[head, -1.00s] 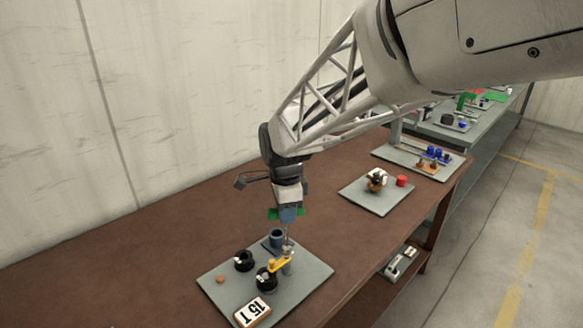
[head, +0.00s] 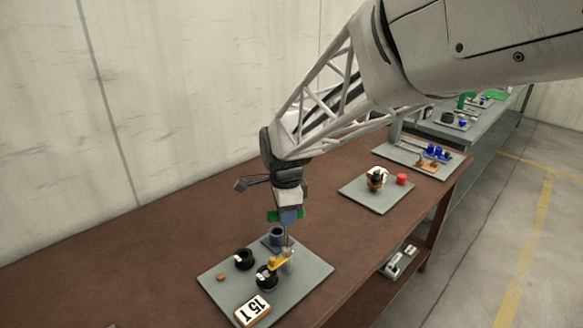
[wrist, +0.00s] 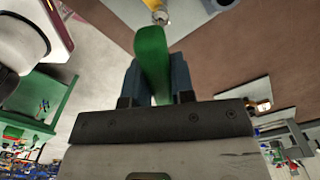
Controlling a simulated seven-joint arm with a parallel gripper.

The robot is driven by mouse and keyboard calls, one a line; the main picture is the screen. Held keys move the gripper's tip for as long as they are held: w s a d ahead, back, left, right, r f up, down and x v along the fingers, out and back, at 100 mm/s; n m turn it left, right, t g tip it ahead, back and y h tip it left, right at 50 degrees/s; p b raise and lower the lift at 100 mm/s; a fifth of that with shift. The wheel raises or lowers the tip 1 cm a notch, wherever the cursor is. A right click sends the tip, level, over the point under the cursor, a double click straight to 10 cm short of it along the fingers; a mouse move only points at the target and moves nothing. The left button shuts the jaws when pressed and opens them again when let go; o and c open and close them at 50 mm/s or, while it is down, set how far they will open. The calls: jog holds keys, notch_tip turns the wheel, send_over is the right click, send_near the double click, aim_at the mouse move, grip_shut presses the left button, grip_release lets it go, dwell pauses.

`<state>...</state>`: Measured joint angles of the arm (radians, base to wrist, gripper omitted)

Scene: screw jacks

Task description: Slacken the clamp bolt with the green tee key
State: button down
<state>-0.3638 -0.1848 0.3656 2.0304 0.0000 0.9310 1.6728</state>
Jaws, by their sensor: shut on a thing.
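My gripper (head: 288,217) points down over the near grey plate (head: 312,272) and is shut on the green tee key (head: 273,216). In the wrist view the green handle (wrist: 151,55) stands between the blue-grey fingers. The key's thin shaft drops toward the clamp bolt (head: 287,253), a small metal post by a yellow arm (head: 277,264). The shaft's lower end appears to meet the bolt top; whether it is seated I cannot tell.
A blue-grey cup (head: 277,236), black round parts (head: 244,259) and a "15 T" block (head: 253,311) share the near plate. Farther along the brown bench (head: 130,262) is a second plate (head: 365,200) with a red cylinder (head: 401,180). The bench's left side is mostly clear.

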jog(key=shift+f, duration=0.15)
jog(key=shift+n, duration=4.8)
jog(key=shift+r, duration=0.8)
jog(key=shift+r, duration=3.45)
jog(key=shift+n, duration=0.6)
